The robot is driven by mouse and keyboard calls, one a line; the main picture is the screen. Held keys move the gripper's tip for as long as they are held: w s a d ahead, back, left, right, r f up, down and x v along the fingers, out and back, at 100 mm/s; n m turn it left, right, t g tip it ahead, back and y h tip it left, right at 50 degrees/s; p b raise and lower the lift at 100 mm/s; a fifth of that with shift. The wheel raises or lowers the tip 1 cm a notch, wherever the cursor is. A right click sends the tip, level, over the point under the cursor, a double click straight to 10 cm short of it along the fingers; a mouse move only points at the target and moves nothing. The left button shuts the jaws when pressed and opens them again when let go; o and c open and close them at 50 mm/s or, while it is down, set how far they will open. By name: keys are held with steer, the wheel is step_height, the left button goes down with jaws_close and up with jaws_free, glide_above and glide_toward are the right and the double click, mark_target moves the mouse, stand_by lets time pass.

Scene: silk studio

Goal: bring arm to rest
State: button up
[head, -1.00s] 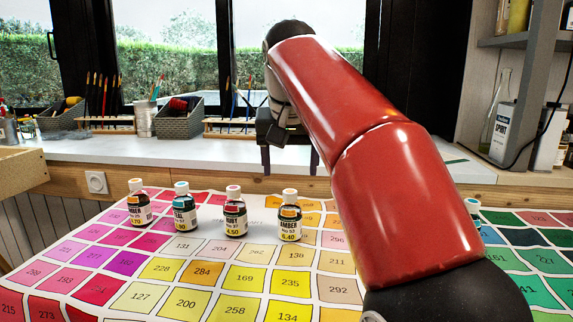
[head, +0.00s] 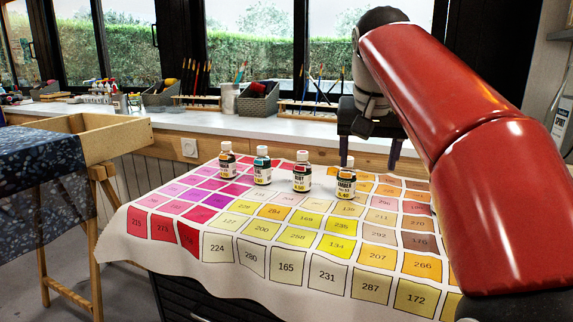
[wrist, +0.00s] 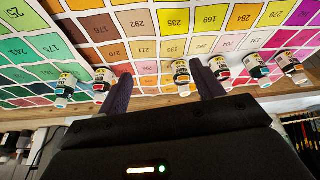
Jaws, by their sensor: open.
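My arm, with red links, reaches from the lower right of the head view up over the table. My gripper (head: 369,150) hangs at its far end, above the back part of the colour-chart table. In the wrist view the two dark fingers of my gripper (wrist: 163,90) stand apart, with no object held. A bottle labelled Amber (head: 346,184) shows near the fingers in the head view. In the wrist view it shows between the fingers (wrist: 181,72), apparently beyond them.
Several bottles, including a red-labelled one (head: 301,174), stand in a row on the chart cloth (head: 230,252). A wooden frame table (head: 118,140) with dark cloth is at left. A white counter (head: 200,123) with baskets and brushes runs behind. Floor shows between the tables.

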steer(key=s+f+n, duration=0.1)
steer(key=s+f, duration=1)
steer(key=f, duration=0.2)
steer(key=s+f+n+t+y, duration=0.1)
steer(key=s+f, duration=1)
steer(key=f, duration=0.2)
steer(key=shift+d+f+n, duration=0.15)
steer(key=shift+d+n, duration=0.15)
steer(key=shift+d, duration=0.15)
